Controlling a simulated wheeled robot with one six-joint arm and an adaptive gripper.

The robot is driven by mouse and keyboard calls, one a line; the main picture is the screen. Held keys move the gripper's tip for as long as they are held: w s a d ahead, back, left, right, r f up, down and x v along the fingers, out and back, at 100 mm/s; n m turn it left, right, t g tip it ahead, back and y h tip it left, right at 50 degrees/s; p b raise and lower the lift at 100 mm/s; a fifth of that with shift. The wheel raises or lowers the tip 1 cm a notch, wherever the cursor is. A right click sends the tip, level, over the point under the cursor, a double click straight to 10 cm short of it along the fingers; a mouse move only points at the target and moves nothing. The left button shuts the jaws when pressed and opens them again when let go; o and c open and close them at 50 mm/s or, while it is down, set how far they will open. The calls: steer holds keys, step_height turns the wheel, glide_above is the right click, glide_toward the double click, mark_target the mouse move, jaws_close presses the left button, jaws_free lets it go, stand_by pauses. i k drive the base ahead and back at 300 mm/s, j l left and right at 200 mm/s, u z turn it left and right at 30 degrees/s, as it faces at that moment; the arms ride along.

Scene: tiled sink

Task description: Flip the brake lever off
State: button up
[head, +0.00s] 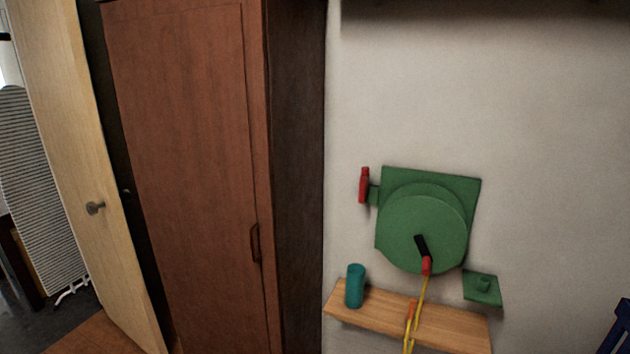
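A green winch-like device (423,228) with a round drum face is mounted on the pale wall in the head view. A short red lever (364,186) stands upright at its upper left side, joined by a small green block; it looks like the brake lever. A black crank arm (421,245) with a red grip (427,266) is on the lower part of the round face, pointing down. I cannot make out my gripper in this view, and nothing touches the red lever.
A wooden shelf (375,313) below holds a teal cup (355,286). A yellow cord (421,298) hangs past it, with an orange piece. A green plate (482,287) is at right. A brown cabinet (190,170) stands left. A dark blue object (619,328) shows at lower right.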

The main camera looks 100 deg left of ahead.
mark_target(364, 184)
steer(key=u, duration=2.4)
